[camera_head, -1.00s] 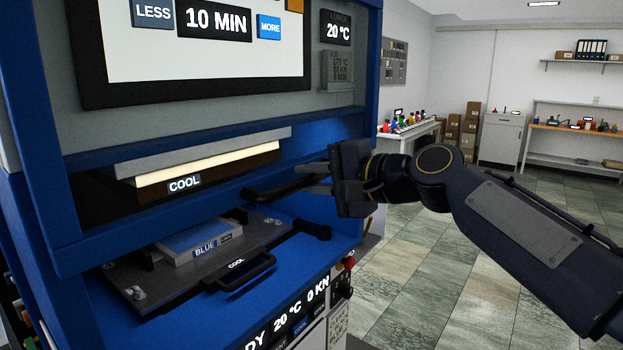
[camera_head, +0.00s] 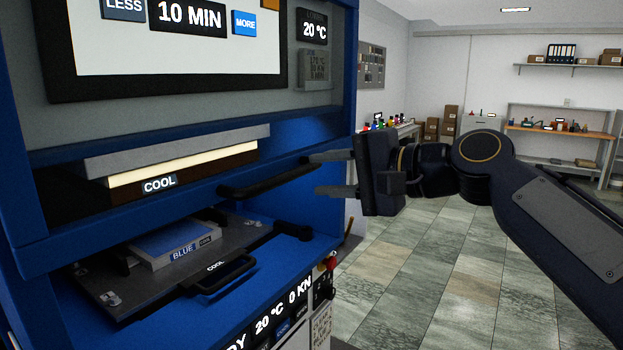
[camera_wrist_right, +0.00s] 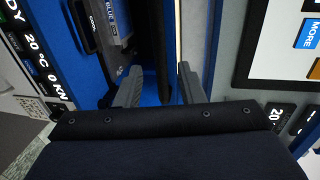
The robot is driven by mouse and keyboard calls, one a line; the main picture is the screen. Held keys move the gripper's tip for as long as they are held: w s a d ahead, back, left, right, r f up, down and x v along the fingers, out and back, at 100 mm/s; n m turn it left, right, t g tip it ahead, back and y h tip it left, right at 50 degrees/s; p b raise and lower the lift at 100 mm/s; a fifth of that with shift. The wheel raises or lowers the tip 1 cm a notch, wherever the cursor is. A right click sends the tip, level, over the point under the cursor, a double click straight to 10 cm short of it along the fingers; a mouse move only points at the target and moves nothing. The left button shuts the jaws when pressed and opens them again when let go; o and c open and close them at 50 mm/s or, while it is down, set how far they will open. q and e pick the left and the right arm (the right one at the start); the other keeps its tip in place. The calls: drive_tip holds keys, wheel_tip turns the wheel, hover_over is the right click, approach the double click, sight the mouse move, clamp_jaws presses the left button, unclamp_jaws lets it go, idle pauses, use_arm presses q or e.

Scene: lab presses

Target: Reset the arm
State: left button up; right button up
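My right gripper (camera_head: 330,174) is open and empty in the head view, to the right of the blue press (camera_head: 130,175). Its two fingers point left, one above the other, near the right end of a black handle bar (camera_head: 265,183). My left gripper is not in view.
Inside the press, a BLUE-labelled plate (camera_head: 173,243) lies on a dark tray with a black front handle (camera_head: 222,272). A lit COOL platen (camera_head: 185,168) is above. Tiled floor (camera_head: 420,265) is open to the right; shelves and boxes stand far back.

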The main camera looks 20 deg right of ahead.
drive_tip(key=shift+s, duration=0.15)
idle(0.3)
drive_tip(key=s+f+n+g+h, duration=0.2)
drive_tip(key=s+f, duration=0.5)
drive_tip(key=f, duration=0.5)
drive_tip(key=s+f+n+g+h, duration=0.2)
drive_tip(key=s+f+n, duration=0.2)
drive_tip(key=s+f, duration=0.4)
drive_tip(key=s+f+n+g+h, duration=0.2)
drive_tip(key=s+f, duration=0.5)
drive_tip(key=f, duration=0.9)
drive_tip(key=shift+s+d+f+n+g, duration=0.15)
drive_tip(key=shift+d+f+n+g, duration=0.15)
drive_tip(key=shift+d+n+g, duration=0.15)
